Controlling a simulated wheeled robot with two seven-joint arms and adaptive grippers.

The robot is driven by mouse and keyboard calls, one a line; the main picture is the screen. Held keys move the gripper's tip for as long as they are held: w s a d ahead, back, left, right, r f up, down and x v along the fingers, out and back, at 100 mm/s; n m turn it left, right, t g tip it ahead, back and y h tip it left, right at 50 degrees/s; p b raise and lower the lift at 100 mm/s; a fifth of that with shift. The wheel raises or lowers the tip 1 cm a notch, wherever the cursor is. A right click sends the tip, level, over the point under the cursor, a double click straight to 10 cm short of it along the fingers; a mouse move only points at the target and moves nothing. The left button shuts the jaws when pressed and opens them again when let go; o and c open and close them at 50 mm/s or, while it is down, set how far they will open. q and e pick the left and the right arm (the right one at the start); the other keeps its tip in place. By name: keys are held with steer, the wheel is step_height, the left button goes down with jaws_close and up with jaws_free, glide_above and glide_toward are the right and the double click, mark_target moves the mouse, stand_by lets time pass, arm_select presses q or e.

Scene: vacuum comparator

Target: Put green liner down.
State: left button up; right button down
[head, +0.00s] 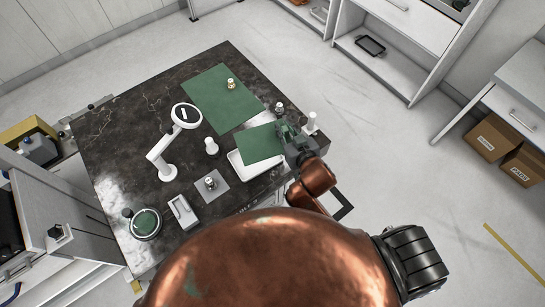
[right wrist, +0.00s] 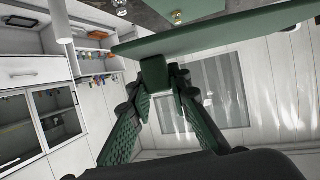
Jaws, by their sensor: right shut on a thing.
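The green liner (head: 260,144) is a flat, thin sheet held at its right edge by my right gripper (head: 289,136). It shows over part of a white tray (head: 240,171) on the dark table. In the right wrist view the liner (right wrist: 225,32) is seen almost edge-on, with a green block-like part at the tips of my right gripper (right wrist: 170,78). The gripper is shut on the liner. The exact gap between liner and tray cannot be told. My left gripper is not in view.
A green mat (head: 212,106) with a small brass piece (head: 231,84) lies behind. A white magnifier lamp (head: 167,171), a white knobbed piece (head: 211,147), a grey plate (head: 220,188) and a round green-topped dish (head: 146,225) stand left. A white bottle (head: 311,120) stands close right of the gripper.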

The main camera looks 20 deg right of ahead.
steer(key=s+a+f+n+y+p, duration=0.1)
steer(key=s+f+n+y+p, duration=0.1)
steer(key=s+f, duration=0.55)
steer(key=w+f, duration=0.3)
steer(key=w, duration=0.2)
steer(key=w+a+f+b, duration=0.1)
steer(key=w+f, duration=0.3)
steer(key=w+a+f, duration=0.1)
steer(key=w+f, duration=0.2)
steer(key=w, duration=0.2)
steer(key=shift+w+f+b, duration=0.25)
steer(key=shift+w+b, duration=0.05)
steer(key=shift+b, duration=0.1)
steer(key=shift+w+f, duration=0.15)
steer(key=shift+f, duration=0.05)
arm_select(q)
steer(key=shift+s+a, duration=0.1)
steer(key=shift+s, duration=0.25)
arm_select(e)
steer(key=shift+f, duration=1.65)
steer(key=c, duration=1.8)
jaws_free()
steer(key=shift+w, duration=0.1)
